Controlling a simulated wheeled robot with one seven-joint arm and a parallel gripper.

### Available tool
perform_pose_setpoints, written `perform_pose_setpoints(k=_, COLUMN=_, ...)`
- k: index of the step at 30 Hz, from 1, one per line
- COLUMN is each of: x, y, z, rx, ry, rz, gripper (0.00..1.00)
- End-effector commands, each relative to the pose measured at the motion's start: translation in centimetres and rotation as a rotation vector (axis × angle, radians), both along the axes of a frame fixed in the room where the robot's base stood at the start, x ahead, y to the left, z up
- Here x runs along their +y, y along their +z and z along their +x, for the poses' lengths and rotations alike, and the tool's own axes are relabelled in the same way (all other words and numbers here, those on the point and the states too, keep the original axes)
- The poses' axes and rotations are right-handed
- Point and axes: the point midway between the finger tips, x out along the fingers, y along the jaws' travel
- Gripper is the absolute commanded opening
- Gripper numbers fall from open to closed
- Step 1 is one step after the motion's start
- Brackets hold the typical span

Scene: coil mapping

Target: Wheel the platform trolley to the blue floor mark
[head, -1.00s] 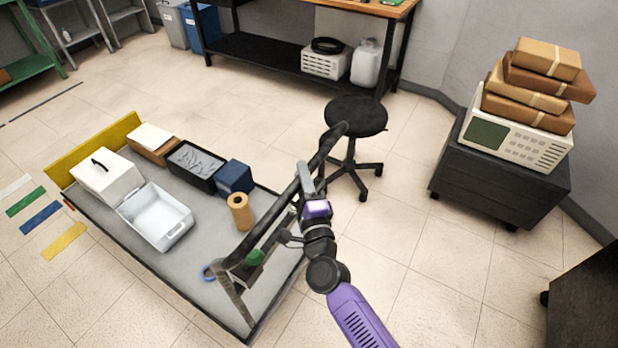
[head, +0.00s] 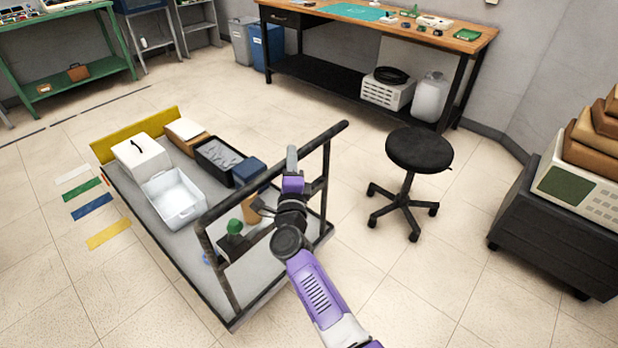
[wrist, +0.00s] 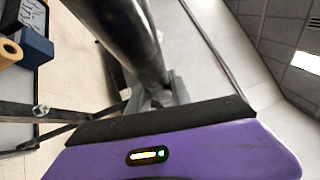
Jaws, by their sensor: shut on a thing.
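The platform trolley (head: 190,262) has a grey deck, a yellow end board (head: 137,136) and a dark tubular handle (head: 226,204) at the near end. My gripper (head: 291,160) is shut on the handle's top bar, near its middle. The wrist view shows the dark bar (wrist: 125,35) close up, running into the jaws; the fingertips are partly hidden. The blue floor mark (head: 92,206) lies left of the trolley, between a green mark (head: 82,188) and a yellow mark (head: 108,235). The trolley stands beside these marks.
The deck carries a white lidded box (head: 140,160), a white tub (head: 173,212), a black tray (head: 216,175) and other items. A black stool (head: 418,150) stands right of the handle. A workbench (head: 380,30) is behind. Floor left of the marks is open.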

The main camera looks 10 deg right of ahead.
Motion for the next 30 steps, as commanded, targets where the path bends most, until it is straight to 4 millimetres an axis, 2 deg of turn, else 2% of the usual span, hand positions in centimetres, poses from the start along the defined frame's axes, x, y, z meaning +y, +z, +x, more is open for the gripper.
perform_pose_setpoints(k=1, x=0.8, y=-0.4, z=0.6, rx=0.0, ry=0.004, rz=-0.001, gripper=0.0)
perform_pose_setpoints(k=9, x=2.0, y=-0.2, z=2.3, rx=0.001, ry=0.003, rz=-0.002, gripper=0.0)
perform_pose_setpoints(k=22, x=2.1, y=-0.2, z=2.5, rx=0.003, ry=0.003, rz=-0.003, gripper=0.0)
perform_pose_setpoints(k=23, x=2.1, y=-0.2, z=2.5, rx=0.003, ry=0.003, rz=-0.003, gripper=0.29)
perform_pose_setpoints(k=24, x=2.1, y=-0.2, z=2.5, rx=0.003, ry=0.003, rz=-0.003, gripper=0.37)
perform_pose_setpoints(k=26, x=2.0, y=-0.2, z=2.5, rx=0.002, ry=0.002, rz=-0.003, gripper=0.47)
perform_pose_setpoints(k=30, x=1.9, y=-0.1, z=2.6, rx=0.001, ry=0.0, rz=-0.002, gripper=0.47)
